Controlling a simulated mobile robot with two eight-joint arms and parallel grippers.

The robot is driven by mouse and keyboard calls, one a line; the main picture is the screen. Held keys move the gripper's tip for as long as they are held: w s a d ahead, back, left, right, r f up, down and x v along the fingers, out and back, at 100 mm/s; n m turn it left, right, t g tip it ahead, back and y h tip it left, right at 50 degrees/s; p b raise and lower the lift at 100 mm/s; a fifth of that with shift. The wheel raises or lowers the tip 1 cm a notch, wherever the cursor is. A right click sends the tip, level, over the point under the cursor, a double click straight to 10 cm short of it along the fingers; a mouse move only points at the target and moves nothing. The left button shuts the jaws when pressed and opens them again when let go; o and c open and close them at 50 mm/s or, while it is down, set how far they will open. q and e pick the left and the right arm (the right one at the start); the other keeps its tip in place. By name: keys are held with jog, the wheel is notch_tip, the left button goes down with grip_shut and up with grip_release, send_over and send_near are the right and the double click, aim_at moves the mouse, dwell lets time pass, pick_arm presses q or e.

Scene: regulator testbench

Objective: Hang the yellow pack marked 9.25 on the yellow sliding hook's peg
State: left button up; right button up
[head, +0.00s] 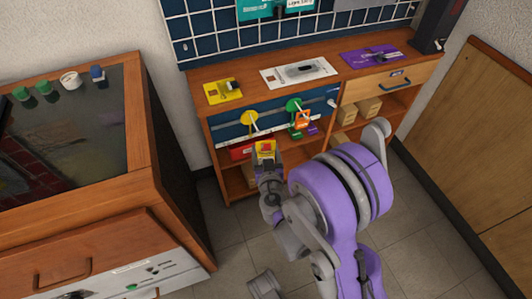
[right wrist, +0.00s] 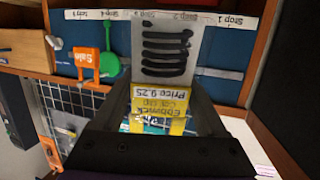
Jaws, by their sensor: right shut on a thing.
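My right gripper (head: 266,160) is shut on the yellow pack (head: 265,147), in front of the shelf unit and below the rail. In the right wrist view the pack (right wrist: 164,100) sits between the fingers, its "Price 9.25" print upside down. The yellow sliding hook (head: 249,118) is on the blue rail panel, above and slightly left of the pack in the head view, its pale peg sticking out. The pack appears apart from the peg. I cannot make out the yellow hook in the right wrist view.
A green hook (head: 293,104) is right of the yellow one, with an orange Sale tag (head: 303,119). Yellow (head: 211,98), white (head: 271,76) and purple (head: 352,56) mats lie on the top. A wooden cabinet (head: 160,130) stands left. Open floor lies in front.

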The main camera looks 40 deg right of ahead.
aim_at(259, 159)
jog(key=w+d+f, duration=0.1)
jog(key=w+d, duration=0.1)
jog(key=w, duration=0.6)
jog(key=shift+w+f, duration=0.15)
jog(key=shift+w, duration=0.05)
dwell(0.7)
dwell(0.5)
jog(key=o, duration=1.3)
jog(key=shift+s, duration=0.1)
jog(key=p+v, duration=0.1)
jog(key=v, duration=0.9)
jog(key=shift+s+a+p, duration=0.15)
jog(key=shift+s+p, duration=0.15)
